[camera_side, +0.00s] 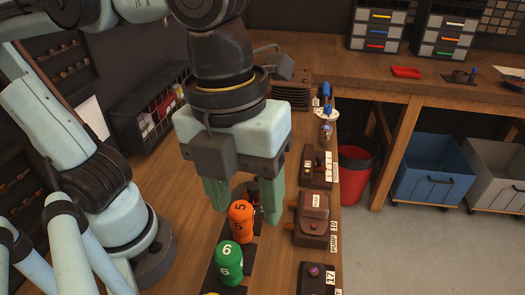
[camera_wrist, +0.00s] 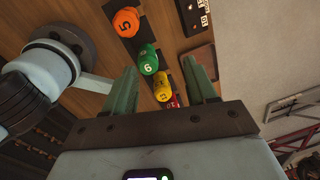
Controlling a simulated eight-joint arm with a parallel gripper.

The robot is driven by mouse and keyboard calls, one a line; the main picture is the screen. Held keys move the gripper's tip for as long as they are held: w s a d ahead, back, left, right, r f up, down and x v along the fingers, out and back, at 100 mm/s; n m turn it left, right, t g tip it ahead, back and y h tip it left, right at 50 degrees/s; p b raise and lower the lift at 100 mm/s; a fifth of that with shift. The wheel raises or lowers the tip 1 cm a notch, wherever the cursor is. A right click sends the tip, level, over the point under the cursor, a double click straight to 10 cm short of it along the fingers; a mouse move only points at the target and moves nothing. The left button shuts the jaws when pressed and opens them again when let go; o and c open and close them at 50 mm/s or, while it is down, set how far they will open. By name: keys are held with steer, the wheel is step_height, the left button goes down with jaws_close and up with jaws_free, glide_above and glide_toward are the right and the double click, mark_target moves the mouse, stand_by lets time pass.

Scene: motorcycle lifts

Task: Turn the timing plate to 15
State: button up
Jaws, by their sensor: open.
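I cannot tell for certain which part is the timing plate. A pale round disc (camera_side: 325,113) with a blue upright handle (camera_side: 326,92) stands near the bench's right edge in the side view. In front of it is a dark block with small knobs and a white number label (camera_side: 318,167). A dark plate with white numbers (camera_wrist: 197,15) shows at the top of the wrist view. My gripper (camera_side: 244,197) points down over the bench, open, with nothing between its green fingers. In the wrist view my gripper (camera_wrist: 160,72) has its fingers well apart.
An orange cylinder marked 5 (camera_side: 241,219) and a green one marked 6 (camera_side: 229,263) stand close by the fingers. A yellow cylinder (camera_wrist: 163,87) shows in the wrist view. A brown box (camera_side: 312,212) is to the right. A red bin (camera_side: 354,170) stands off the bench.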

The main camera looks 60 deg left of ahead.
steer(key=s+m, duration=0.1)
steer(key=s+r+m, duration=0.1)
steer(key=m, duration=0.1)
steer(key=shift+s+g+y, duration=0.25)
steer(key=shift+g+y, duration=0.05)
steer(key=shift+y, duration=0.1)
steer(key=w+a+f+n+t, duration=0.25)
steer(key=w+f+n, duration=0.25)
steer(key=w+n, duration=0.4)
steer(key=w+a+f+n+t, duration=0.2)
steer(key=w+a+n, duration=0.2)
steer(key=a+n, duration=0.4)
steer(key=w+a+f+n+t, duration=0.2)
steer(key=a+n, duration=0.6)
steer(key=n, duration=0.7)
steer(key=shift+w+a+f+t, duration=0.4)
steer(key=shift+w+f, duration=0.3)
steer(key=shift+w, duration=0.25)
